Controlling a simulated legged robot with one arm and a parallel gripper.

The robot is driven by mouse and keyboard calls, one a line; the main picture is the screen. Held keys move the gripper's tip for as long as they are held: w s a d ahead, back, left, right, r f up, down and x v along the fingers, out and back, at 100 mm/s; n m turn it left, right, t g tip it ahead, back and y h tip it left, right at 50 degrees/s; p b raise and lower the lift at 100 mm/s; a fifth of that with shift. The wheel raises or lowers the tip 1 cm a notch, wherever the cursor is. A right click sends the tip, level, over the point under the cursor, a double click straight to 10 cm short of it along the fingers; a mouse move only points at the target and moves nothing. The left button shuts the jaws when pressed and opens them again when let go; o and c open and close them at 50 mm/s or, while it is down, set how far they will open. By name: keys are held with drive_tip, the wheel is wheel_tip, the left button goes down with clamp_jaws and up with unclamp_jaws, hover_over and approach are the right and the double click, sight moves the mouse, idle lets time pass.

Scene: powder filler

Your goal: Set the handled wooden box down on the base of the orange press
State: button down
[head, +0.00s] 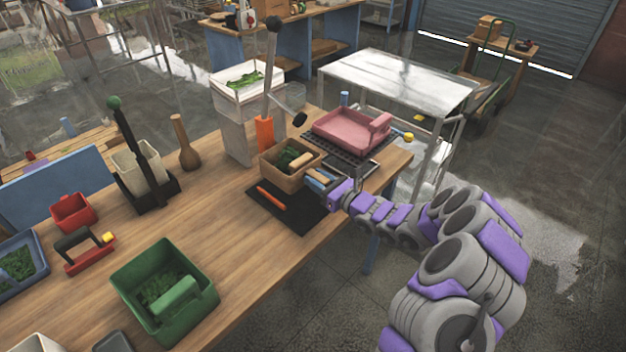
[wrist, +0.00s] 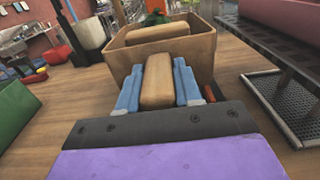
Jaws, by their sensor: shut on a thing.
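The handled wooden box (head: 274,172) is an open tan box with green leafy bits inside, and it shows large in the wrist view (wrist: 165,55). My gripper (head: 320,181) is shut on its near handle, with blue fingers on both sides of the handle (wrist: 157,82). The orange press has an orange upright (head: 265,136) and a dark lever with a black knob (head: 272,50). A black plate (head: 300,217) with an orange bar lies before it. The box is over the plate's back part, close to the upright. I cannot tell whether its underside touches.
A pink tray (head: 345,131) sits on a dark rack to the right. A white bin (head: 248,85) stands behind the press. A green bin (head: 150,270), a red box (head: 72,212) and a black lever press (head: 130,150) are left. Bare wooden tabletop (head: 215,215) lies left of the plate.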

drive_tip(key=shift+d+r, duration=0.15)
drive_tip(key=shift+d, duration=0.65)
drive_tip(key=shift+a+f, duration=1.1)
drive_tip(key=shift+a, duration=0.3)
drive_tip(key=shift+d+f+b, duration=0.1)
drive_tip(key=shift+f+b, duration=0.1)
drive_tip(key=shift+b, duration=0.1)
drive_tip(key=shift+d+f, duration=0.3)
drive_tip(key=shift+d, duration=0.2)
drive_tip(key=shift+d+f, duration=0.25)
drive_tip(key=shift+d, duration=0.25)
drive_tip(key=shift+f+b, duration=0.2)
drive_tip(key=shift+b, duration=0.15)
drive_tip(key=shift+a+f+b, duration=0.3)
drive_tip(key=shift+a+f, duration=0.55)
drive_tip(key=shift+f, duration=0.15)
drive_tip(key=shift+d, duration=0.6)
drive_tip(key=shift+a+f, duration=0.2)
drive_tip(key=shift+a, duration=0.35)
drive_tip(key=shift+f+b, duration=0.1)
drive_tip(key=shift+b, duration=0.2)
drive_tip(key=shift+d+f, duration=0.1)
drive_tip(key=shift+d, duration=0.15)
